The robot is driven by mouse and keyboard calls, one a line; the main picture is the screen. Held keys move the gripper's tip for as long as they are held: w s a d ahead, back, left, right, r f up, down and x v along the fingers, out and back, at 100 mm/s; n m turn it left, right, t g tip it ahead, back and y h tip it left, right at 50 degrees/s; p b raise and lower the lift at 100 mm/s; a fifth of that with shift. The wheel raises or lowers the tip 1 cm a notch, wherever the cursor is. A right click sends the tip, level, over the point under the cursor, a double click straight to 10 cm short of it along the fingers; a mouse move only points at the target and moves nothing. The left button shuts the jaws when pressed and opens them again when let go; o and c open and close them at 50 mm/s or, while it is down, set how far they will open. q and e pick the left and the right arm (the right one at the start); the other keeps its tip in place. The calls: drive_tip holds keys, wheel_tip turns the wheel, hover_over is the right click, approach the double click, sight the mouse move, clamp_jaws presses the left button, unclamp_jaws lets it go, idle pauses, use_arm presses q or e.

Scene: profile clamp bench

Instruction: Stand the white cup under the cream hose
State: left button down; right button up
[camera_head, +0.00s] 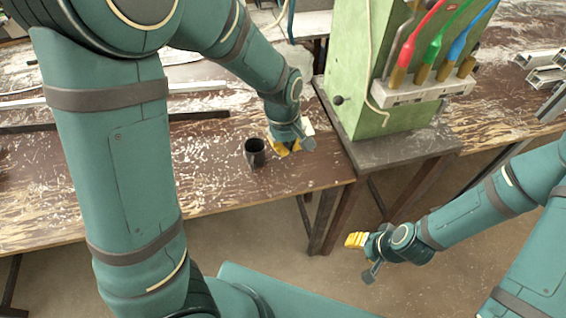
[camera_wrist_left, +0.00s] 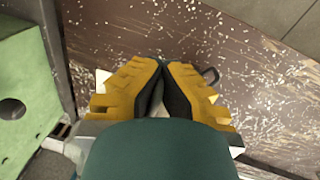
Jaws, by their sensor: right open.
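The cream hose (camera_head: 368,60) hangs down the green cabinet's left side. My left gripper (camera_head: 284,149) is low over the brown table, just right of a dark cup (camera_head: 255,152). In the left wrist view its fingertips (camera_wrist_left: 160,61) are close together; whether they grip anything is unclear. My right gripper (camera_head: 356,240) is open and empty, in front of the tables.
The green cabinet (camera_head: 345,85) stands on a dark stand (camera_head: 400,155) to the right. Red, green and blue hoses with brass nozzles sit in a pale rack (camera_head: 425,92). Metal profiles (camera_head: 545,70) lie at the far right. The table's front left is clear.

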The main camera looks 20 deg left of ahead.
use_arm(q)
drive_tip(key=b, duration=0.2)
hover_over(289, 175)
wheel_tip(289, 175, down, 6)
drive_tip(key=shift+s+a+f, duration=0.15)
drive_tip(key=shift+f, duration=0.1)
wheel_tip(289, 175, down, 3)
drive_tip(key=shift+f+b, duration=0.2)
drive_tip(key=shift+b, duration=0.3)
drive_tip(key=shift+r, duration=0.1)
drive_tip(key=c, duration=1.1)
unclamp_jaws()
drive_tip(key=shift+c, duration=0.2)
